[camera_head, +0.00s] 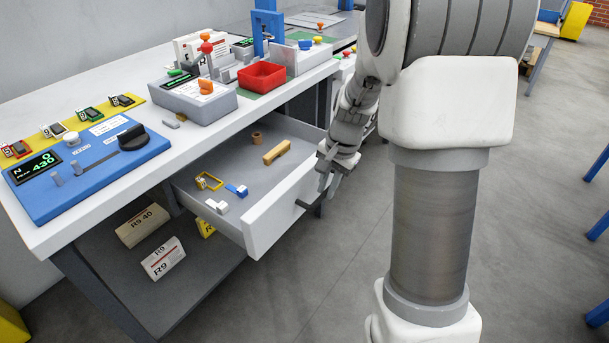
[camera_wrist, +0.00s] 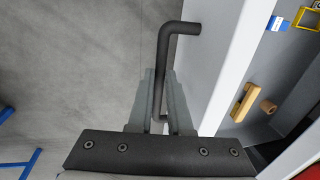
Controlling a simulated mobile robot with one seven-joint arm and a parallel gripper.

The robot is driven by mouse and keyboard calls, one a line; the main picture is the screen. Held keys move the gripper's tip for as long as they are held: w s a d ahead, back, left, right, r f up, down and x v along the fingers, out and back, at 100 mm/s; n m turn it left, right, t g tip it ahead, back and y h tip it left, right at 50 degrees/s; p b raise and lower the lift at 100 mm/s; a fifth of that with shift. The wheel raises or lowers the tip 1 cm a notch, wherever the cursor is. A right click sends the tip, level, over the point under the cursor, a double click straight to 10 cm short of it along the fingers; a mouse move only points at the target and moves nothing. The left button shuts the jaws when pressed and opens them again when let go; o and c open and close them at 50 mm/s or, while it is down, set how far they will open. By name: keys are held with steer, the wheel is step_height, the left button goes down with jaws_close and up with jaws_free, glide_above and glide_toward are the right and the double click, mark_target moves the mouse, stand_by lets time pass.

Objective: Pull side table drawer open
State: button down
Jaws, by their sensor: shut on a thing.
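The side table drawer (camera_head: 262,228) is pulled well out from under the white tabletop, and its inside shows. A black bar handle (camera_wrist: 164,62) is on its white front panel. My gripper (camera_wrist: 160,100) is at the handle, with one finger on each side of the bar, shut on it. In the head view my gripper (camera_head: 325,188) is at the drawer front's right part. The finger contact is small there.
The drawer holds a wooden block (camera_head: 277,152), a small brown cylinder (camera_head: 257,138), a yellow frame (camera_head: 209,181), and blue and white pieces. A blue panel (camera_head: 90,165) and a red bin (camera_head: 262,76) are on the tabletop. Boxes lie on the lower shelf. Floor in front is clear.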

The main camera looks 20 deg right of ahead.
steer(key=shift+s+d, duration=0.75)
steer(key=shift+s, duration=0.2)
steer(key=shift+s+d, duration=0.75)
steer(key=shift+s, duration=0.2)
steer(key=c, duration=0.8)
jaws_free()
steer(key=shift+c, duration=0.2)
step_height(320, 180, up, 17)
steer(key=s+d+p, duration=0.2)
steer(key=p, duration=0.4)
steer(key=shift+s, duration=0.4)
